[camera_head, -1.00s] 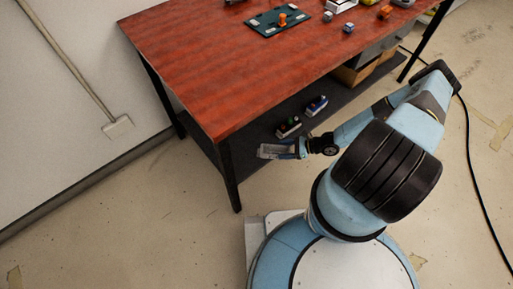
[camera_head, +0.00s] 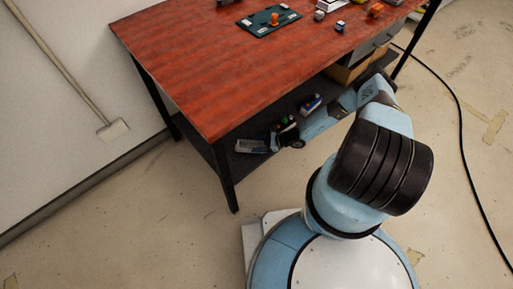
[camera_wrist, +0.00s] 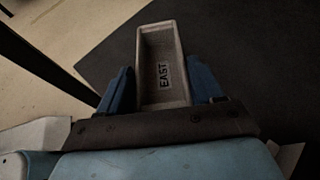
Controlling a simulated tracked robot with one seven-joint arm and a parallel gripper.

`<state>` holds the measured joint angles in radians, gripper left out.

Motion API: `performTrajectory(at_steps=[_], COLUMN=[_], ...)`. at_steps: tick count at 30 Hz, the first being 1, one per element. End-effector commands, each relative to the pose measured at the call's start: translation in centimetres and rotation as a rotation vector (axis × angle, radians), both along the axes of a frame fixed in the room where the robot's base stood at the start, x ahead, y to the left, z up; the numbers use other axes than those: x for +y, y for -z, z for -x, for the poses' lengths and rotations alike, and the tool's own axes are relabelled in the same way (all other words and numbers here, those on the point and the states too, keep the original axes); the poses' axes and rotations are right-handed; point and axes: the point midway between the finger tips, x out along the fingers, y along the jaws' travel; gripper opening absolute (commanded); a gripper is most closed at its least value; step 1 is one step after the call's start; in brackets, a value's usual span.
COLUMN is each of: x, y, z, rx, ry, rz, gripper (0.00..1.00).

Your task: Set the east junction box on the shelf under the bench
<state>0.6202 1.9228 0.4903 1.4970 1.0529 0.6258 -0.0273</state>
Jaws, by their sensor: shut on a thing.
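The east junction box is a grey, open, long box marked EAST (camera_wrist: 164,78) in the wrist view. My gripper (camera_wrist: 164,92) is shut on it, with one blue finger along each side. In the head view the box (camera_head: 251,146) shows at the end of my arm, under the bench's red top, over the left part of the dark shelf (camera_head: 254,130). My gripper (camera_head: 270,143) shows there too, small and dark. Whether the box touches the shelf, I cannot tell.
Two small devices with coloured tops (camera_head: 311,104) stand on the shelf beside my arm, one partly hidden. A bench leg (camera_head: 224,176) stands left of the box. A cardboard box (camera_head: 345,72) is farther right. A green board (camera_head: 268,20) lies on the bench top.

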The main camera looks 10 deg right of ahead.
Motion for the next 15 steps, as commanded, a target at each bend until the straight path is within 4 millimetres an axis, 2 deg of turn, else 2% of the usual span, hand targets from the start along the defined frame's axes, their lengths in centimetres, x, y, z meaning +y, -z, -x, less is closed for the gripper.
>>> performTrajectory(at_steps=[7,15], x=[0.4,0.4], y=[2.9,3.4], z=[-0.3,-0.2], rx=[-0.002,-0.002], ry=[-0.002,-0.003], rz=[0.001,0.0], gripper=[0.28,0.28])
